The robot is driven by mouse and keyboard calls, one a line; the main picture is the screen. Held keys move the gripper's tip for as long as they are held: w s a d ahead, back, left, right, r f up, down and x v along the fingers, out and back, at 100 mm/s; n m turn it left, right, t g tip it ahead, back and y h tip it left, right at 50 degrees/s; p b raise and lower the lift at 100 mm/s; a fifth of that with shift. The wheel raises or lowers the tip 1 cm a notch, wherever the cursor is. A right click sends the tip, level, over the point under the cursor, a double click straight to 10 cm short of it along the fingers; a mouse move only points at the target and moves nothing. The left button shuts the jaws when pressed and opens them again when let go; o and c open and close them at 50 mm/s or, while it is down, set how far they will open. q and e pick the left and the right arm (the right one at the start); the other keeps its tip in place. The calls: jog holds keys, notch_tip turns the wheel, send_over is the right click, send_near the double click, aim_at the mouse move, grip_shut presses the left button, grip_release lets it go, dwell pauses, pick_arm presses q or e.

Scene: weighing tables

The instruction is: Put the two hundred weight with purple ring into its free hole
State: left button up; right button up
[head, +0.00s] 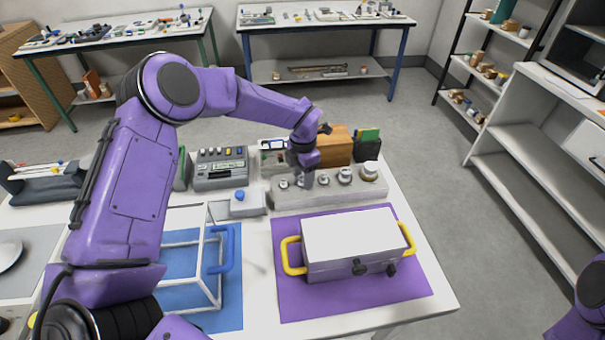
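A pale grey block (330,194) with a row of several metal weights stands at the back of the near table. The weights grow larger toward the right, from a small one (284,184) to a large one (370,170) with a tan lower part. My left gripper (304,176) points down over the left part of the row, at or just above a grey weight. Its fingers are too small and dark to show whether they grip it. No purple ring or free hole can be made out. My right gripper is out of the picture.
A white box (352,240) with yellow handles stands on a purple mat (300,303) in front of the block. A grey control device (220,170) and a wooden box (335,147) are behind.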

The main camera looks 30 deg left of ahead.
aim_at(302, 177)
pick_arm(q)
notch_tip(302, 177, up, 12)
jog(key=b, duration=0.2)
jog(key=shift+a, duration=0.1)
